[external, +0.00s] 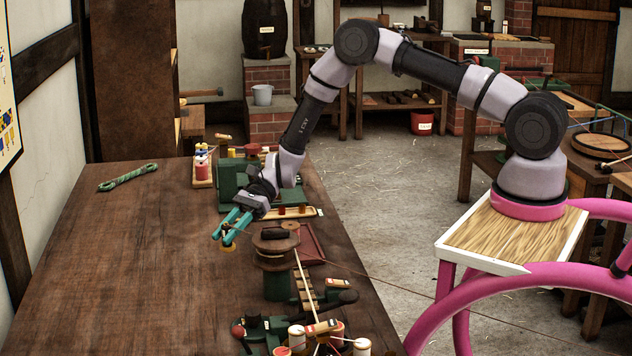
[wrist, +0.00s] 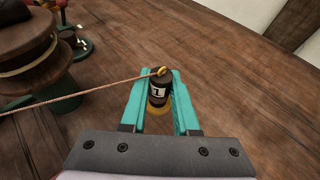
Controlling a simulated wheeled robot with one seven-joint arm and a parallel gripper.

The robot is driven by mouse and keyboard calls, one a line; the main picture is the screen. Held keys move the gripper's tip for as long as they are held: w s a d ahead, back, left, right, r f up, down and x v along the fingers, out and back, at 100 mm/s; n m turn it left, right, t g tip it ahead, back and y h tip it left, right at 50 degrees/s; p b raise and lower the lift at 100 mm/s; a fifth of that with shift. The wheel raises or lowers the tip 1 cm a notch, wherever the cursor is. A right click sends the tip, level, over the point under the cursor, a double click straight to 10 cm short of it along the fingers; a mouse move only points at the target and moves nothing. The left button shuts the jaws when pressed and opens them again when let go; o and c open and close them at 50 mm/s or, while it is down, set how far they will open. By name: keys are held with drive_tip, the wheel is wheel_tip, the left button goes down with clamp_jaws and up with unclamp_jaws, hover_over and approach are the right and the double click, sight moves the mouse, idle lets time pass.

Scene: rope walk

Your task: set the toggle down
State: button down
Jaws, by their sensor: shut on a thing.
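The toggle (wrist: 157,92) is a small dark cylinder with a white label marked 1, a brass-coloured eye at its top and a yellowish rim low down. My gripper (wrist: 156,84), with teal fingers, is shut on it in the wrist view, one finger on each side. A tan cord (wrist: 80,95) runs from its eye to the left. In the external view my gripper (external: 226,230) is low over the wooden bench (external: 130,270), left of the spool. The toggle is mostly hidden by the fingers there. I cannot tell whether its base touches the bench.
A wooden spool on a green stand (external: 276,262) stands right of my gripper; it fills the upper left of the wrist view (wrist: 30,45). A green block (external: 232,180) stands behind. The bench's left side is clear.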

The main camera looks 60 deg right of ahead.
sight(228, 248)
drive_tip(key=shift+f, duration=2.05)
drive_tip(key=c, duration=0.7)
unclamp_jaws()
drive_tip(key=shift+f, duration=0.15)
drive_tip(key=shift+o, duration=0.2)
